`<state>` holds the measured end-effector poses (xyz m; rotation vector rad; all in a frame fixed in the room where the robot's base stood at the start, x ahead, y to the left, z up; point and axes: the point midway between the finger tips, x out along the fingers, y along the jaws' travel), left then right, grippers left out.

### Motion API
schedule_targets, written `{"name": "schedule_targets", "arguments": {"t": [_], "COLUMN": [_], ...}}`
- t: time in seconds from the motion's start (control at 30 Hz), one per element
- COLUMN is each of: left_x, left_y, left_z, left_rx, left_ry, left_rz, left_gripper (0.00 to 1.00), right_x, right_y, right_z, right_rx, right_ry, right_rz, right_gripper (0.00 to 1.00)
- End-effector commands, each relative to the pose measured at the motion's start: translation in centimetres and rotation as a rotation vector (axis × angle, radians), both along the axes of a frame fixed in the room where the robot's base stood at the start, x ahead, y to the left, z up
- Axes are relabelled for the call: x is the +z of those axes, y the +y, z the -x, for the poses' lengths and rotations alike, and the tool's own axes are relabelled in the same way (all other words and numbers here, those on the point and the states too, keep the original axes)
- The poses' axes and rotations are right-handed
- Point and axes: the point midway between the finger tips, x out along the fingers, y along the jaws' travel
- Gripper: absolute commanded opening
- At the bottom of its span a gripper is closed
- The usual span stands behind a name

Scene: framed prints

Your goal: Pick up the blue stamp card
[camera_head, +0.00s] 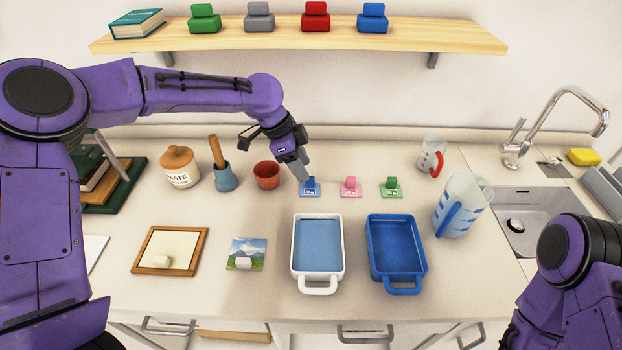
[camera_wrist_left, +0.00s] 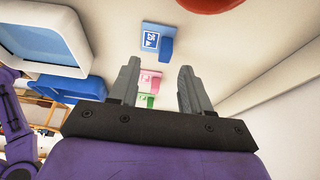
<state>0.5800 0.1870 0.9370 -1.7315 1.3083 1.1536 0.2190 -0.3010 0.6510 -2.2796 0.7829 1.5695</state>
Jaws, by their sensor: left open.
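The blue stamp card (camera_head: 310,190) lies on the counter with a blue block standing on it, leftmost in a row with a pink card (camera_head: 351,188) and a green card (camera_head: 391,189). My left gripper (camera_head: 302,168) is just above and behind it, open and empty. In the left wrist view the blue stamp card (camera_wrist_left: 150,40) shows beyond the open fingertips (camera_wrist_left: 159,66), not between them. The pink card (camera_wrist_left: 150,79) and green card (camera_wrist_left: 146,99) appear farther off, in the gap between the fingers. My right gripper is not in view.
A red cup (camera_head: 266,176) stands close left of the blue card. A white tray (camera_head: 317,284) and a blue tray (camera_head: 397,282) sit in front. A measuring jug (camera_head: 460,207) stands right, beside the sink. A shelf (camera_head: 290,43) hangs above.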

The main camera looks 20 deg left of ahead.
Motion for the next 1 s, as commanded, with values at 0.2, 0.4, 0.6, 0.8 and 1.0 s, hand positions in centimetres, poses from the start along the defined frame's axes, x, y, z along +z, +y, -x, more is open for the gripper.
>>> {"name": "schedule_targets", "arguments": {"t": [0.2, 0.4, 0.6, 0.8, 1.0], "left_x": [-3.8, -4.8, -4.8, -4.8, -4.7], "left_y": [-0.9, -1.1, -1.0, -1.0, -1.0], "left_z": [-1.0, -1.1, -1.1, -1.1, -1.1], "left_rx": [0.0, 0.003, 0.004, 0.005, 0.005], "left_ry": [0.005, 0.002, 0.001, 0.002, 0.003], "left_rz": [-0.002, -0.002, -0.002, -0.001, -0.002], "left_gripper": [0.48, 0.48, 0.19, 0.0, 0.0], "right_x": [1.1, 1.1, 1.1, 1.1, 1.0], "right_y": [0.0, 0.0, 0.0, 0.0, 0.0], "right_z": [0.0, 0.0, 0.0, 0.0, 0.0], "right_rx": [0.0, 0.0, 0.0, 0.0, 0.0], "right_ry": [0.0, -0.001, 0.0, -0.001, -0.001], "right_rz": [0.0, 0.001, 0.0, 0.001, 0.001], "right_gripper": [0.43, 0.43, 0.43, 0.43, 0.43]}}
